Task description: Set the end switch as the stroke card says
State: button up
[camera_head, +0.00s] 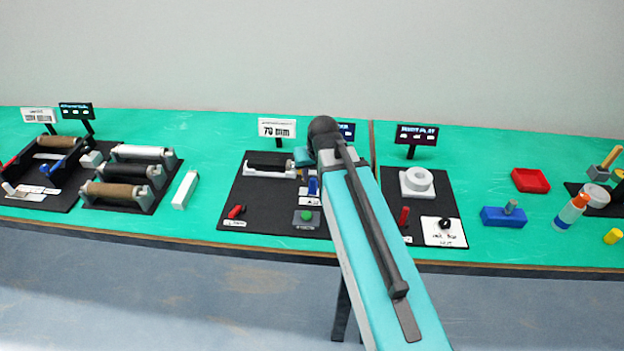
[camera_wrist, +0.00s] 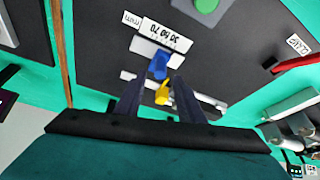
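The stroke card (camera_head: 277,128) stands at the back of the middle station and reads 70 mm. The blue end switch (camera_wrist: 158,66) is beside a white scale strip (camera_wrist: 165,36) with upside-down numbers, apparently 50, 60 and 70. The switch also shows in the head view (camera_head: 313,186), beside my arm. I cannot tell which number it lines up with. My gripper (camera_wrist: 158,82) is open, its two dark fingers on either side, with the switch just beyond the fingertips. A yellow piece (camera_wrist: 163,94) shows between the fingers. I cannot tell whether the fingers touch anything.
A green button (camera_head: 306,216) and a red lever (camera_head: 236,211) are on the same black plate. A white rail with a dark block (camera_head: 270,165) lies behind them. A roller station stands left, another station with a white ring (camera_head: 417,182) right. My arm hides part of the middle.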

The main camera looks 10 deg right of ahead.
aim_at(313, 179)
jog(key=shift+p+x, duration=0.55)
jog(key=shift+x, duration=2.05)
grip_shut()
